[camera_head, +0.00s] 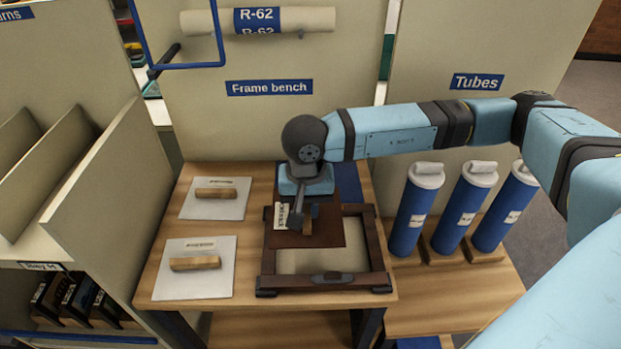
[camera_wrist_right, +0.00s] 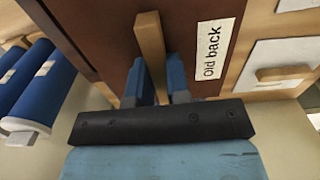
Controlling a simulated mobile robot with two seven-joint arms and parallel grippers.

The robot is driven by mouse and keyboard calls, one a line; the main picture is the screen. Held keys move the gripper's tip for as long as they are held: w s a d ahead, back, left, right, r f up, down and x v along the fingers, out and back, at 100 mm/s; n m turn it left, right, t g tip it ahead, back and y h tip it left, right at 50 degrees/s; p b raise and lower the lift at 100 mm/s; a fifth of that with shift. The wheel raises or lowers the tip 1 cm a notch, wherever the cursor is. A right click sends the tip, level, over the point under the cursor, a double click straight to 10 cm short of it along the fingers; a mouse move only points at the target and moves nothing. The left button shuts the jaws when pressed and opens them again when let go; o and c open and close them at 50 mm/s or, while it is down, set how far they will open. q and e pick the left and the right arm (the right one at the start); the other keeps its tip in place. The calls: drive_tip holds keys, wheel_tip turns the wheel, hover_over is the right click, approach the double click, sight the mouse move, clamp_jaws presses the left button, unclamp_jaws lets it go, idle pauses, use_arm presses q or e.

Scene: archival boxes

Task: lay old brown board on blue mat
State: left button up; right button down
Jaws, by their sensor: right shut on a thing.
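The old brown board (camera_head: 330,234) has a white "Old back" label (camera_head: 281,216) and shows large in the right wrist view (camera_wrist_right: 95,25). My right gripper (camera_head: 303,218) is over it, shut on the board's light wooden handle (camera_wrist_right: 150,52). The board overlaps the far part of a dark wooden frame (camera_head: 380,262); how high it is above the frame I cannot tell. A strip of the blue mat (camera_head: 367,190) shows behind the board and my right wrist, with the rest hidden. My left gripper is not in view.
Two pale boards with wooden handles (camera_head: 215,193) (camera_head: 193,282) lie at the bench's left. Several blue tubes (camera_head: 412,215) stand upright to the right. A panel labelled "Frame bench" (camera_head: 270,130) rises behind. A tall shelf divider (camera_head: 105,190) bounds the left.

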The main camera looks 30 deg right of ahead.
drive_tip(key=w+d, duration=0.3)
drive_tip(key=w, duration=0.1)
drive_tip(key=w+d+f, duration=0.1)
drive_tip(key=w+d, duration=0.2)
drive_tip(key=w, duration=0.2)
drive_tip(key=w+d, duration=0.2)
drive_tip(key=w, duration=0.3)
drive_tip(key=shift+w+d+f, duration=0.2)
drive_tip(key=shift+w+d, duration=0.05)
drive_tip(key=shift+d, duration=0.15)
drive_tip(key=shift+w+d+f+b, duration=0.1)
drive_tip(key=shift+f+b, duration=0.15)
drive_tip(key=shift+f, duration=1.15)
drive_tip(key=shift+w+f+b, duration=0.1)
drive_tip(key=shift+f+b, duration=0.1)
drive_tip(key=shift+f, duration=1.2)
drive_tip(key=shift+s+f, duration=0.1)
drive_tip(key=c, duration=1.5)
unclamp_jaws()
drive_tip(key=shift+f, duration=0.1)
drive_tip(key=o, duration=0.4)
